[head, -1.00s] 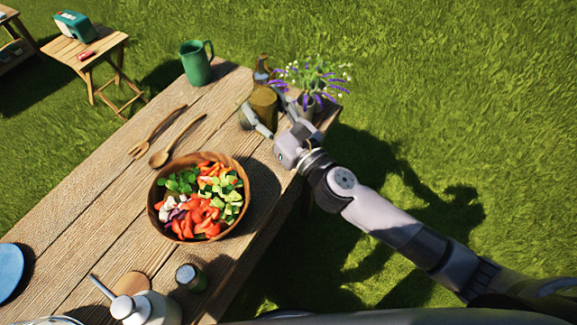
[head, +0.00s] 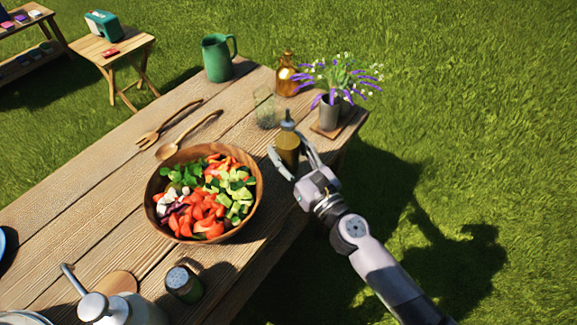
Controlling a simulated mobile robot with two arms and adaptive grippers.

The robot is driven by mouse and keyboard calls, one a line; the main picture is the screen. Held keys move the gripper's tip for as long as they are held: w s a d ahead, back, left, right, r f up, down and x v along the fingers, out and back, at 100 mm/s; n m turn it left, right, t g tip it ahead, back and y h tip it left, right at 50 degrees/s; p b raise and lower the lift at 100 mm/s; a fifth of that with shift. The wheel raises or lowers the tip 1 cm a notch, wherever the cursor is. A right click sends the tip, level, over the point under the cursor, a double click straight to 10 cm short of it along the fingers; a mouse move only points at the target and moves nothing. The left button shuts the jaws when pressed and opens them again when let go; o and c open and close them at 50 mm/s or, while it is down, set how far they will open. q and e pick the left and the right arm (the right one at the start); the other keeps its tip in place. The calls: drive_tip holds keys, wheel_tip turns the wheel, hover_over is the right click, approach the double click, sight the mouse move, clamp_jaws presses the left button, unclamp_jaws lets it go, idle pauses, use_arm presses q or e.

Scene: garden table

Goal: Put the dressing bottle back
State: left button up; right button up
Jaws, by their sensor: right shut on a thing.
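The dressing bottle (head: 287,148), with amber contents and a grey spout top, is between the fingers of my right gripper (head: 292,160). The gripper is shut on it, over the table's right edge area, to the right of the salad bowl. The bottle looks upright; I cannot tell whether its base touches the table. An amber bottle with a brown neck (head: 287,74) stands farther back, beside a clear glass (head: 265,107). My left gripper is not in view.
The wooden table (head: 100,215) holds a salad bowl (head: 152,212), wooden servers (head: 180,135), a green pitcher (head: 217,58), a flower vase (head: 329,113) on a small wooden square, a dark-lidded jar (head: 184,283) and a metal pot (head: 120,308). Bare planks lie between bowl and glass.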

sight(295, 170)
wheel_tip(295, 170, down, 3)
drive_tip(key=b, duration=0.3)
drive_tip(key=shift+f, duration=0.5)
drive_tip(key=shift+f+b, duration=0.2)
drive_tip(key=shift+b, duration=0.2)
drive_tip(key=o, duration=1.4)
drive_tip(key=shift+f, duration=0.1)
